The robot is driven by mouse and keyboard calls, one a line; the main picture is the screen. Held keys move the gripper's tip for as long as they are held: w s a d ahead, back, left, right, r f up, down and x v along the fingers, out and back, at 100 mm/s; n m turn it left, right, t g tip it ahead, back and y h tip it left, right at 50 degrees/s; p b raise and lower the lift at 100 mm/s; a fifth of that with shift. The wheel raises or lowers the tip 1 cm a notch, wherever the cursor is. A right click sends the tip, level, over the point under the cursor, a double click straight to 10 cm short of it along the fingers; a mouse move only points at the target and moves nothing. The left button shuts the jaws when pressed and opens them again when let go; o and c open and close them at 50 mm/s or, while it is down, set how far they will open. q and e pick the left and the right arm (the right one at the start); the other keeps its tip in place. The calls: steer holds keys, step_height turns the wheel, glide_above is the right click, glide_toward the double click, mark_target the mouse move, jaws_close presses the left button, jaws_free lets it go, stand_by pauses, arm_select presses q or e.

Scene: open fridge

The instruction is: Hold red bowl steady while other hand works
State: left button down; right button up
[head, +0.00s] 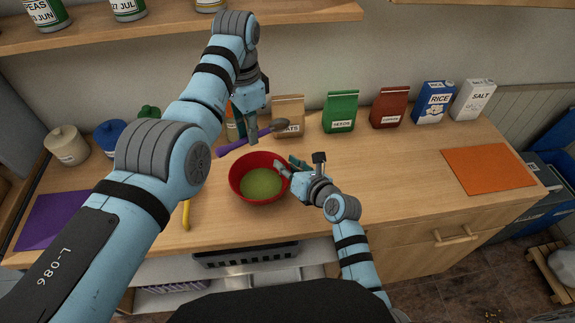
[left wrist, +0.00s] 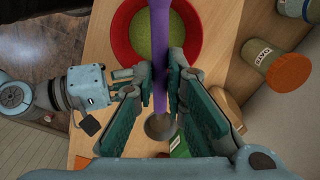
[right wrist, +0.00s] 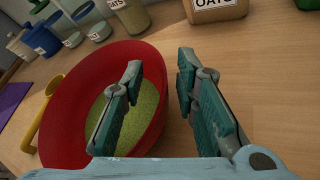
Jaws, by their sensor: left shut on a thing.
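The red bowl (head: 237,181) stands upright on the counter with green contents (head: 262,184). My right gripper (head: 284,168) is at its right rim. In the right wrist view the bowl (right wrist: 65,95) is at left, one finger over its inside and one outside, with a gap between the fingers, so it looks open around the rim. My left gripper (head: 252,138) is above and behind the bowl, shut on a purple-handled spoon (head: 236,146) with a dark head. In the left wrist view the spoon (left wrist: 161,45) runs between the fingers, its handle crossing over the bowl.
Oats (head: 288,112), green (head: 340,112) and red-brown (head: 389,107) bags stand along the back, with rice (head: 433,102) and salt (head: 473,100) boxes. An orange mat (head: 488,169) lies right. A yellow utensil (head: 186,218) lies left of the bowl.

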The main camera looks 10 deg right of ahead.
steer(key=shift+w, duration=0.2)
jaws_close()
stand_by(0.5)
jaws_free()
steer(key=shift+s, duration=0.1)
